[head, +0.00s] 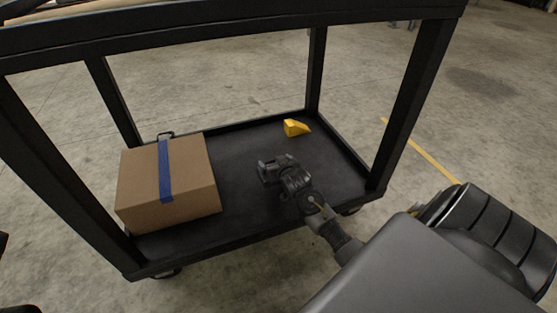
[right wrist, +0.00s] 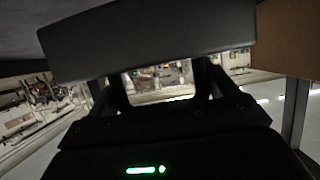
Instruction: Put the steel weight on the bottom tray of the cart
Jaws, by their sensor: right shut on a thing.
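The black cart has a bottom tray (head: 250,205) low in the head view. My right gripper (head: 275,170) is over this tray, to the right of the cardboard box, with its arm coming in from the lower right. It is shut on a dark grey block, which I take to be the steel weight (right wrist: 150,46); the block crosses the top of the right wrist view. In the head view the weight is small and hard to tell from the dark fingers. I cannot tell whether it touches the tray. My left gripper does not show.
A cardboard box (head: 190,190) with a blue strap stands on the left of the tray. A yellow wedge-shaped thing (head: 296,128) is at its far right. Cart posts (head: 415,95) and the top frame (head: 230,22) surround the opening.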

